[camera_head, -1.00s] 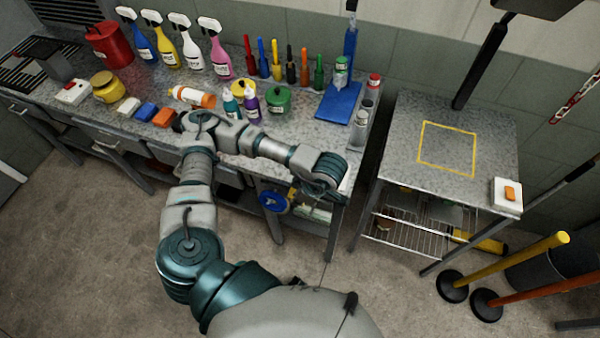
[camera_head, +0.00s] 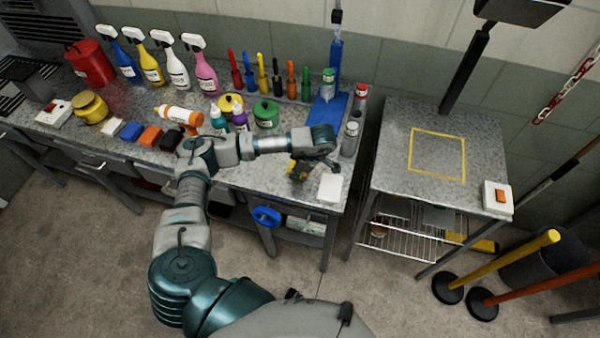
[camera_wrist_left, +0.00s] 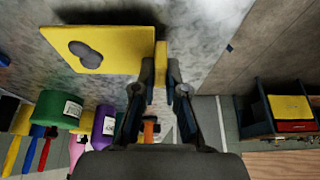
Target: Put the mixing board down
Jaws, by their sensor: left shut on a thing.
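My left gripper (camera_head: 300,169) is over the bench's front right part and points down. In the left wrist view its fingers (camera_wrist_left: 161,75) are shut on a narrow yellow piece, which seems to belong to the mixing board (camera_wrist_left: 105,48). There the board is a flat yellow plate with a grey rounded mark, just beyond the fingertips and close to the bench top. In the head view a pale flat rectangle (camera_head: 330,188) lies beside the gripper at the bench corner; I cannot tell whether it is the same board. Contact with the bench is unclear. My right gripper is out of view.
The bench (camera_head: 285,185) holds a green pot (camera_head: 266,115), spray bottles, coloured tools and a blue tray (camera_head: 325,112). Grey cans (camera_head: 350,138) stand near its right edge. A side table (camera_head: 395,155) with a yellow outlined square is clear inside the outline.

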